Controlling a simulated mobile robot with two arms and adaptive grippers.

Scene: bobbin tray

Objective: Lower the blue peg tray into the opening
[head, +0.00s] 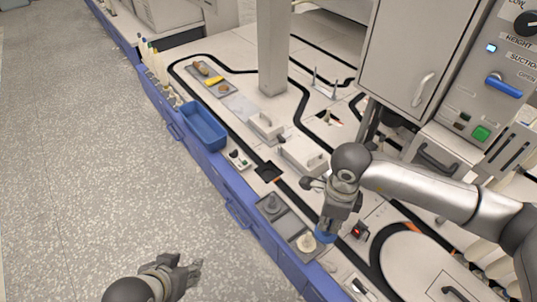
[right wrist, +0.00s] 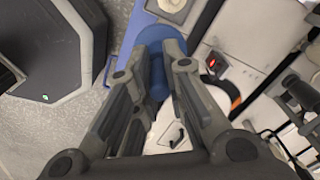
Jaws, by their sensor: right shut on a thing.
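A blue, rounded thing (right wrist: 154,72) sits between the fingers of my right gripper (head: 329,226), which is shut on it. Its blue also shows just under the fingers in the head view (head: 325,237); the fingers hide much of it, and I cannot tell if it is the peg tray. A dark square (head: 268,171), perhaps an opening, lies farther up the counter. My left gripper (head: 196,270) is over the floor, apart from everything; its jaw state is unclear.
A blue open bin (head: 203,126) stands along the counter's left edge. A small box with a red light (head: 359,231) is right of my right gripper. A white round plate (head: 418,268) and grey handled blocks (head: 302,155) take up counter space.

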